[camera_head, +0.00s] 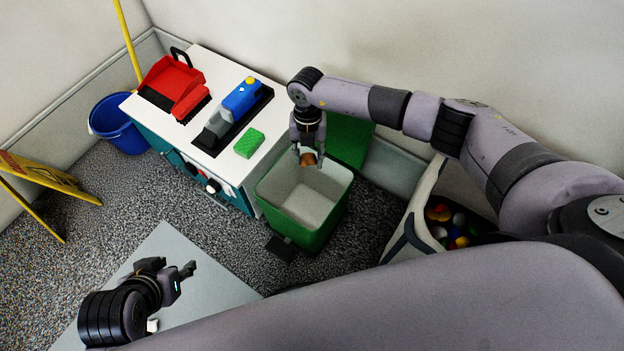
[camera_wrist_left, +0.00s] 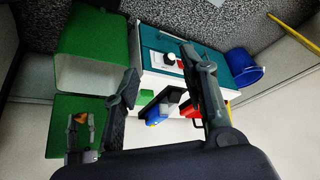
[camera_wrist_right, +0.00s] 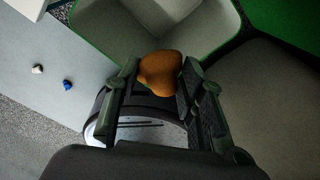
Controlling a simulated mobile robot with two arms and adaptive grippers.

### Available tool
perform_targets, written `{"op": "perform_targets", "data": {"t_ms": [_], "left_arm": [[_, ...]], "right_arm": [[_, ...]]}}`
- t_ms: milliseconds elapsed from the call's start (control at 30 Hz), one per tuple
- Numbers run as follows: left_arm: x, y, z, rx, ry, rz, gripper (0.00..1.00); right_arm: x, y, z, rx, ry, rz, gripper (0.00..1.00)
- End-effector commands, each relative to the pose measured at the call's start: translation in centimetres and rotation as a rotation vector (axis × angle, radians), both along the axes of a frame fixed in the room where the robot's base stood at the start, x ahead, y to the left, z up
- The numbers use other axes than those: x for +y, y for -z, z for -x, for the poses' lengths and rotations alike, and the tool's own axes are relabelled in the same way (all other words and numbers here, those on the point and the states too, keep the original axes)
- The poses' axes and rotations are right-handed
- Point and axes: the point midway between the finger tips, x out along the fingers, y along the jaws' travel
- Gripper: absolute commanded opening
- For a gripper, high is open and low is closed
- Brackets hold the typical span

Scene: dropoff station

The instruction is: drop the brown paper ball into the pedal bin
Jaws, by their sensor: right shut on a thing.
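The brown paper ball (camera_head: 308,159) is held between the fingertips of my right gripper (camera_head: 309,152), over the opening of the green pedal bin (camera_head: 325,222). The bin's lid (camera_head: 349,140) stands open behind it, and its pale inside looks empty. In the right wrist view the ball (camera_wrist_right: 160,72) sits between both fingers, with the bin's opening (camera_wrist_right: 205,40) beyond it. The ball (camera_wrist_left: 80,118) also shows in the left wrist view. My left gripper (camera_head: 187,279) is open and empty, low at the left over the grey mat, away from the bin.
A white-topped cabinet (camera_head: 200,70) left of the bin bears a red dustpan (camera_head: 172,78), a blue hand tool (camera_head: 240,98) and a green sponge (camera_head: 249,143). A bin of coloured balls (camera_head: 420,200) stands at right. A blue bucket (camera_head: 118,125) and yellow sign (camera_head: 45,175) are at left.

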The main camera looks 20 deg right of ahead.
Motion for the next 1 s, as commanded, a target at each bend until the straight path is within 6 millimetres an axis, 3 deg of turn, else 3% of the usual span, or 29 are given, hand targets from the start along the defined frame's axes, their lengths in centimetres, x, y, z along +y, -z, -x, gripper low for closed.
{"op": "perform_targets", "data": {"t_ms": [133, 333, 633, 1000], "left_arm": [[0.9, 0.3, 2.8, 0.129, -0.013, -0.026, 0.40], [1.0, 0.8, 3.2, 0.148, -0.013, -0.030, 0.40], [-0.2, 1.2, -0.5, -0.023, 0.001, 0.005, 0.40], [-1.8, -1.4, -5.5, -0.280, 0.021, 0.060, 0.40]], "right_arm": [[0.0, 0.8, 0.5, 0.001, 0.180, -0.001, 0.28], [0.0, 1.7, 0.5, -0.001, 0.248, 0.000, 0.28], [0.0, 3.6, 0.5, 0.000, 0.245, 0.000, 0.28], [0.0, 4.4, 0.5, 0.000, 0.243, 0.000, 0.28]]}}
